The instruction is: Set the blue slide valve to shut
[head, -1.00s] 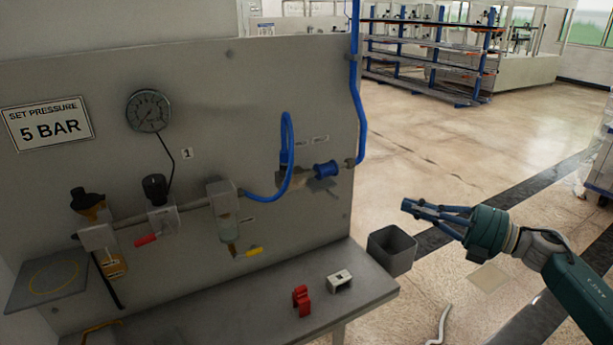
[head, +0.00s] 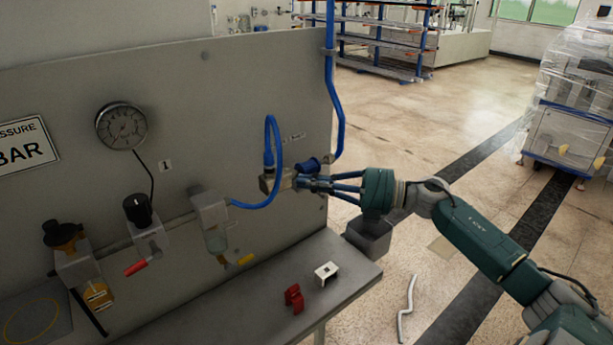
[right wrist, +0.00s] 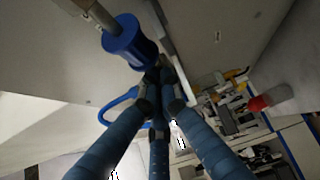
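The blue slide valve (head: 307,166) is a flanged blue sleeve on the panel's right part, in line with a pale metal block (head: 270,181) and the pipe. My right gripper (head: 299,182) is just below and in front of the sleeve, pointing left, and hides part of it. In the right wrist view the sleeve (right wrist: 126,42) sits up and left of the fingertips (right wrist: 160,76). The fingers converge with nothing seen between them. I cannot tell whether they touch the sleeve. My left gripper is in neither view.
A blue hose (head: 273,140) loops left of the valve. A gauge (head: 121,126) and several fittings are further left. Below, a shelf (head: 255,300) holds a red clip (head: 294,298) and a white block (head: 326,273). A grey bin (head: 368,240) stands at its right.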

